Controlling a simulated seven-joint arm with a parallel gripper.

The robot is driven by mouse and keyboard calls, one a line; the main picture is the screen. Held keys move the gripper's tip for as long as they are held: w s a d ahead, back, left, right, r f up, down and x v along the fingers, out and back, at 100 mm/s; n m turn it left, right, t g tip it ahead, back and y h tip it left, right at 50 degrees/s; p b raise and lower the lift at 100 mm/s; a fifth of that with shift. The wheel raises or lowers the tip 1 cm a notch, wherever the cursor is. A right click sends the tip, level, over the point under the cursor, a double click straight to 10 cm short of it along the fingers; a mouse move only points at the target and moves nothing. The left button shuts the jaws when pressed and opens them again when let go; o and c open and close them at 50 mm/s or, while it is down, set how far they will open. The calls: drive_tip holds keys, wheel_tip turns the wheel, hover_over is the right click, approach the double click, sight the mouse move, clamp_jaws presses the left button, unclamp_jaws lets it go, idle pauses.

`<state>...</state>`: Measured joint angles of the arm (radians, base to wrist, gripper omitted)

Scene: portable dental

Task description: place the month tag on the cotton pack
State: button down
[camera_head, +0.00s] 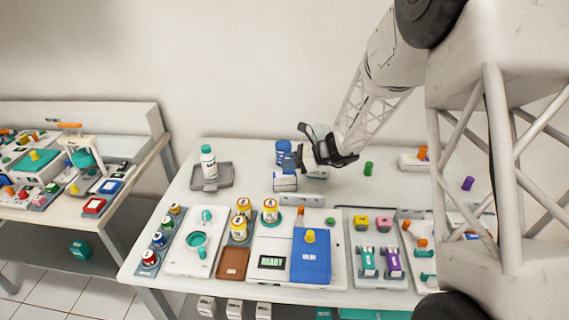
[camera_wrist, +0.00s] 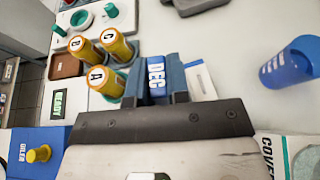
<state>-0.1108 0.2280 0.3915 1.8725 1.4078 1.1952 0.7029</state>
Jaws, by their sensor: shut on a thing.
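My gripper (camera_head: 299,162) is over the back middle of the table in the head view. In the wrist view, my gripper (camera_wrist: 157,76) is shut on a blue month tag (camera_wrist: 156,74) with white letters "DEC", held between its fingers. A white and blue box (camera_head: 285,183) stands just below the gripper in the head view. A white piece with a blue strip (camera_wrist: 201,82) shows right beside the fingers in the wrist view. I cannot read a label naming the cotton pack, and whether the tag touches anything is hidden.
A blue cylinder (camera_head: 283,148) stands close behind the gripper. A white item lettered "COVE" (camera_wrist: 270,158) is at the wrist view's lower right. Yellow lettered jars (camera_wrist: 107,80) stand left of the fingers. A grey tray (camera_head: 226,178) holds a white bottle (camera_head: 209,166).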

drive_tip(key=shift+w+a+f, duration=0.1)
drive_tip(key=shift+w+a, duration=0.2)
drive_tip(key=shift+w, duration=0.55)
drive_tip(key=shift+w+a+f, duration=0.1)
drive_tip(key=shift+w+a, duration=0.15)
drive_tip(key=shift+w, duration=0.6)
drive_tip(key=shift+w+a+f, duration=0.1)
drive_tip(key=shift+w+a, duration=0.2)
drive_tip(key=shift+w, duration=0.55)
drive_tip(key=shift+r, duration=0.1)
drive_tip(key=shift+f, duration=1.8)
drive_tip(key=shift+f, duration=0.15)
drive_tip(key=c, duration=1.1)
unclamp_jaws()
drive_tip(key=shift+r, duration=0.2)
drive_tip(key=v, duration=1.2)
